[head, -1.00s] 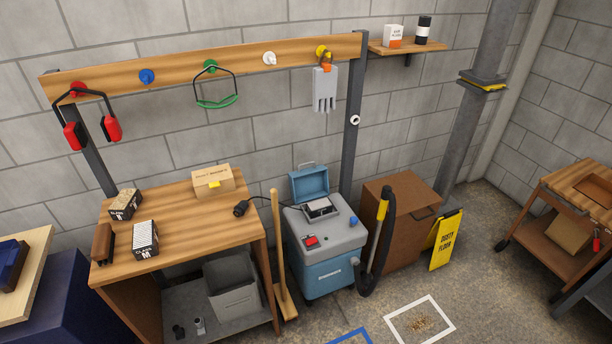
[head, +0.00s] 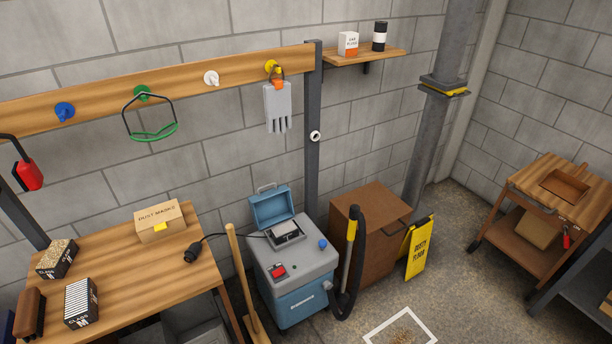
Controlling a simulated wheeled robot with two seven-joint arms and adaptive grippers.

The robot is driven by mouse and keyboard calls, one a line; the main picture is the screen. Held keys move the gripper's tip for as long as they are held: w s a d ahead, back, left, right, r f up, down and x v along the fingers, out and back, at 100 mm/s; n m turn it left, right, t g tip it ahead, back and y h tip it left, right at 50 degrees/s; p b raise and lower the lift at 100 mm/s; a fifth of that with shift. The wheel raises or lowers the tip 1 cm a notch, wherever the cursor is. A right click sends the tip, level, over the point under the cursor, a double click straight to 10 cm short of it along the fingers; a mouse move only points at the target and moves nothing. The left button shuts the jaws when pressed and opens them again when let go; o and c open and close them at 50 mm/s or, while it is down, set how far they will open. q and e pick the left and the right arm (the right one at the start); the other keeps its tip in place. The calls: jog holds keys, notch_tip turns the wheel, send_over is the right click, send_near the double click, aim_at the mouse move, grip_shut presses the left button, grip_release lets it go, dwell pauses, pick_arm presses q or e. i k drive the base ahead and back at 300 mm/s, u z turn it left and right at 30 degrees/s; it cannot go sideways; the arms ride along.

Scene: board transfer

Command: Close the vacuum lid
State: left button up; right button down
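The vacuum (head: 306,279) is a blue and grey box on the floor, right of the wooden bench. Its blue lid (head: 271,207) stands open, tilted up at the back of the top, with a grey handle on its upper edge. In front of the lid, an opening holds a grey-white filter-like block (head: 286,231). A red switch (head: 278,271) and a blue knob (head: 323,244) sit on the grey top. The black hose (head: 356,262) with a yellow grip hangs at its right side. Neither of my grippers is in view.
The wooden bench (head: 130,262) with several boxes stands on the left. A broom (head: 240,275) leans between bench and vacuum. A brown cabinet (head: 370,230) and yellow sign (head: 420,250) stand right of the vacuum. Open floor (head: 470,290) lies at the lower right, before a wooden cart (head: 540,230).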

aim_at(269, 208)
jog(key=z, duration=0.2)
jog(key=i, duration=1.5)
jog(key=u, duration=0.7)
